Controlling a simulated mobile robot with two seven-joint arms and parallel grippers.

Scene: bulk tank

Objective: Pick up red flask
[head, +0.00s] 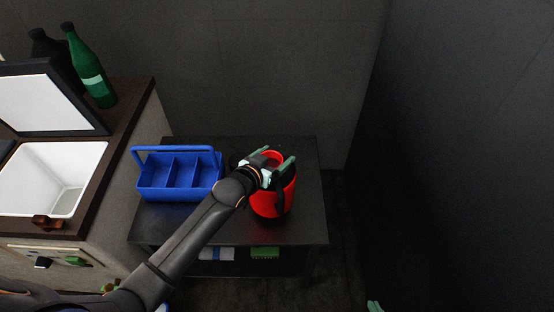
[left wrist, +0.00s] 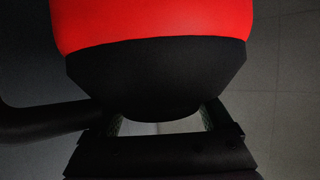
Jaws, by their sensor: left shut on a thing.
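The red flask (head: 268,204) stands upright on the dark low table, with a black part along its right side. My left gripper (head: 271,160) is at the top of the flask, its pale green fingers on either side. In the left wrist view the red body (left wrist: 150,20) and a black part (left wrist: 155,70) of the flask fill the space in front of the fingers (left wrist: 160,122). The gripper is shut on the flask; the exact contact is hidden. Only a small pale green tip of my right gripper (head: 375,306) shows at the bottom edge.
A blue divided caddy (head: 180,190) stands left of the flask on the table (head: 310,220). A counter with a white sink (head: 85,165), a green bottle (head: 92,72) and a dark bottle is at the left. A dark wall (head: 460,150) rises at the right.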

